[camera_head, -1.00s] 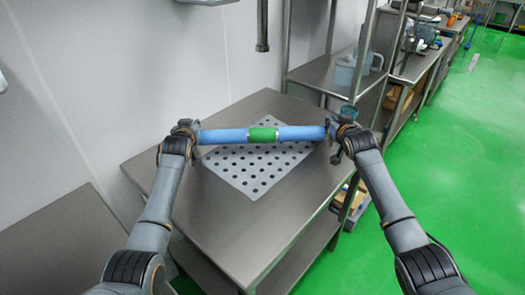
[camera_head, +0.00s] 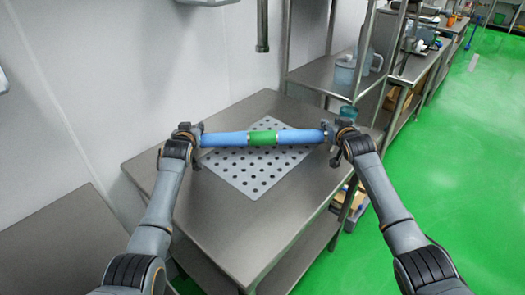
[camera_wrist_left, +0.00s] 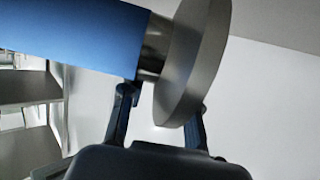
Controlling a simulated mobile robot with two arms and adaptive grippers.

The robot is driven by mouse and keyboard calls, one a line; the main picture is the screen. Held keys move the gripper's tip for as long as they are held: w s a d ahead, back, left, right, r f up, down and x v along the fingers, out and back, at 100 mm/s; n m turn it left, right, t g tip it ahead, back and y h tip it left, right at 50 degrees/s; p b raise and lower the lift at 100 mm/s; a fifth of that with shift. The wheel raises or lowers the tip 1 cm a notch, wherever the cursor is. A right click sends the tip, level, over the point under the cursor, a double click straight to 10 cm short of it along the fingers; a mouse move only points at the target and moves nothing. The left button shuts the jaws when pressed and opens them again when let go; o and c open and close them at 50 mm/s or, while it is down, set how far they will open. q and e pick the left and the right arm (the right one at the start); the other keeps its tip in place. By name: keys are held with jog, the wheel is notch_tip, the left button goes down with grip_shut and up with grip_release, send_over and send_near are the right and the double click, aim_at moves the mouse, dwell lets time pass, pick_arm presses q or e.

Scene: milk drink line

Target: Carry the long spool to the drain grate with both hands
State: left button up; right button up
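The long spool (camera_head: 222,139) is a blue bar with a green middle band, lying level left to right over the back part of the perforated drain grate (camera_head: 245,180). My left gripper (camera_head: 196,136) is at its left end and my right gripper (camera_head: 329,133) at its right end; both appear shut on it. In the left wrist view the spool's blue body (camera_wrist_left: 75,35) ends in a metal neck and a grey end disc (camera_wrist_left: 195,60), with the left gripper's fingers (camera_wrist_left: 160,105) on either side of the disc. I cannot tell whether the spool touches the grate.
The grate lies on a steel table (camera_head: 270,215) with bare metal around it. A wall stands behind. A steel shelf (camera_head: 320,75) with a pitcher (camera_head: 345,72) is at the back right. Green floor (camera_head: 450,150) is open on the right.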

pick_arm(q)
jog(key=a+v, duration=0.1)
jog(key=v, duration=1)
jog(key=shift+s+d, duration=0.2)
jog(key=shift+d, duration=0.3)
pick_arm(e)
jog(key=v, duration=1.2)
